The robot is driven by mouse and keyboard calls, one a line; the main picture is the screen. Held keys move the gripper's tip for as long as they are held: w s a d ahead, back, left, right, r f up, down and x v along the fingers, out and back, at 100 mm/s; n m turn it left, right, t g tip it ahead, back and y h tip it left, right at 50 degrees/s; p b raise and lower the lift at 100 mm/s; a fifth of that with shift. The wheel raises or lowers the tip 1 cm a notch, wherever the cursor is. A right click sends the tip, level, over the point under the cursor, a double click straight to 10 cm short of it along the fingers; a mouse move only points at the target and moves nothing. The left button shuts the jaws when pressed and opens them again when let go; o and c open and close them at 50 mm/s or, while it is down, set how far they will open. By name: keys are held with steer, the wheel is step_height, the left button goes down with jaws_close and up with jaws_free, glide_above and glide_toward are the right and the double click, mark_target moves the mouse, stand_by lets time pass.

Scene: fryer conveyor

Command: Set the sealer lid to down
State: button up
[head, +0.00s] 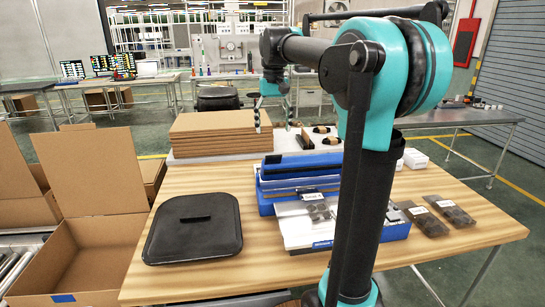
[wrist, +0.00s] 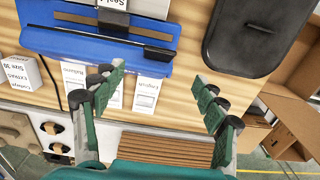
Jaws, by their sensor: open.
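The blue sealer (head: 318,222) stands on the wooden table with a plastic packet on its grey top. Its lid (head: 300,168), a blue panel with a dark bar, is at the sealer's back edge and looks raised. In the wrist view the lid (wrist: 60,42) shows at upper left with a long black bar across it. My gripper (head: 274,128) is open and empty, above the far edge of the table behind the lid. In the wrist view its spread fingers (wrist: 160,75) are apart from the lid, with the tabletop between them. My arm hides the sealer's right side in the head view.
A black tray-like lid (head: 193,228) lies left of the sealer. A stack of brown boards (head: 220,133) lies at the back left. Packaged parts (head: 440,210) lie at right. An open cardboard box (head: 85,250) stands left of the table. Small labelled white boxes (wrist: 27,80) are near the lid.

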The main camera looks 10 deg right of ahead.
mark_target(274, 156)
step_height(274, 156, down, 11)
steer(key=shift+f, duration=0.15)
stand_by(0.4)
jaws_close()
stand_by(0.3)
